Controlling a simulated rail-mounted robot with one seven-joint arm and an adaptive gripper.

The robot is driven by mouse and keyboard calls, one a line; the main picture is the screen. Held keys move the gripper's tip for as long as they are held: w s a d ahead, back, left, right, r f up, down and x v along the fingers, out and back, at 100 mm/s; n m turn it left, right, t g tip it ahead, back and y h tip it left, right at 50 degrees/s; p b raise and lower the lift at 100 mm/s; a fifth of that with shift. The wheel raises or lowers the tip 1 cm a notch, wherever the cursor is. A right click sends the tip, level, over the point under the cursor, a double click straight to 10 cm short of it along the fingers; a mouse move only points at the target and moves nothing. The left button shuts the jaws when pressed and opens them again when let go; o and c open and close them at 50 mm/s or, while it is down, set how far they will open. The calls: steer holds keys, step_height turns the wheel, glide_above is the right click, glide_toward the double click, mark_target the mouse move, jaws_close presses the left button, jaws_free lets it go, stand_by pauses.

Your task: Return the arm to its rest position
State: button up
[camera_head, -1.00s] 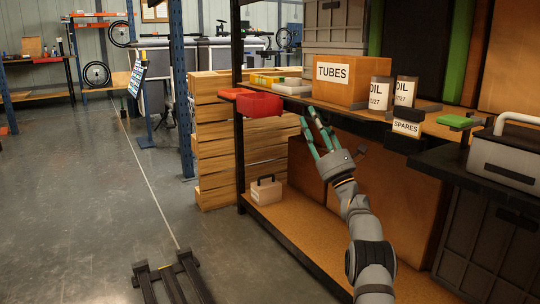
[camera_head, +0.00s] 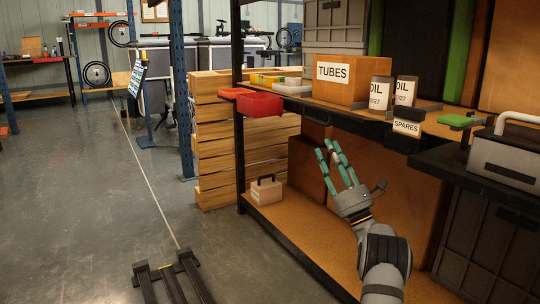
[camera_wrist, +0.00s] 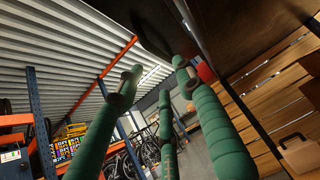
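My gripper (camera_head: 338,166) is in front of the shelf unit, below the upper shelf's edge, with its green fingers pointing up and slightly left. In the wrist view its three green fingers (camera_wrist: 168,110) are spread apart with nothing between them. The gripper is open and empty. My arm comes up from the lower right of the head view. The gripper touches nothing that I can see.
The upper shelf holds a TUBES box (camera_head: 340,80), two OIL containers (camera_head: 380,94), a SPARES bin (camera_head: 407,129) and a red bin (camera_head: 259,104). A small case (camera_head: 266,190) stands on the lower shelf (camera_head: 300,228). Wooden crates (camera_head: 220,135) stand behind. The floor at left is open.

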mark_target(315, 121)
steer(key=x, duration=1)
steer(key=shift+w+a+r, duration=0.15)
steer(key=shift+a+r, duration=0.05)
steer(key=shift+r, duration=0.05)
steer(key=m+h+p, duration=0.1)
steer(key=m, duration=0.1)
steer(key=r+m+t+h+p, duration=0.1)
steer(key=m+h+p, duration=0.1)
steer(key=shift+a+r, duration=0.2)
steer(key=shift+t+h, duration=0.3)
steer(key=shift+h, duration=0.1)
